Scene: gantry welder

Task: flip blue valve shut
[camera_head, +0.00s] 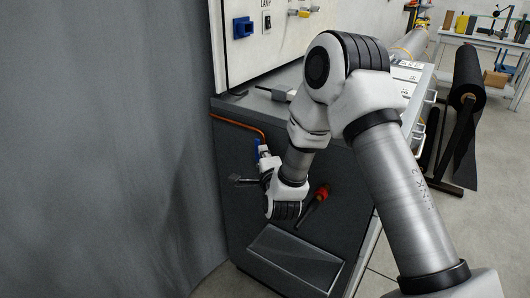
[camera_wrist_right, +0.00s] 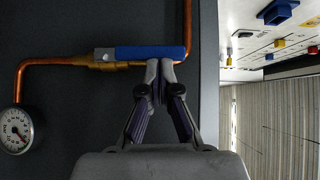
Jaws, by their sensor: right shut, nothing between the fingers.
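The blue valve handle (camera_wrist_right: 150,52) lies lengthwise along the brass valve body (camera_wrist_right: 108,66) and copper pipe in the wrist view. In the head view the handle (camera_head: 256,150) shows as a small blue patch on the front of the dark cabinet. My right gripper (camera_wrist_right: 160,66) is shut and empty, its fingertips at the handle's lower edge in the wrist view, near its right part. I cannot tell whether they touch it. In the head view my right gripper (camera_head: 264,150) is beside the handle, and my wrist hides some of the cabinet front. My left gripper is not in view.
A copper pipe (camera_head: 238,123) runs left from the valve. A round gauge (camera_wrist_right: 15,130) sits at the pipe's end. A red-ended part (camera_head: 322,192) sticks out right of my wrist. A grey curtain (camera_head: 100,150) fills the left side.

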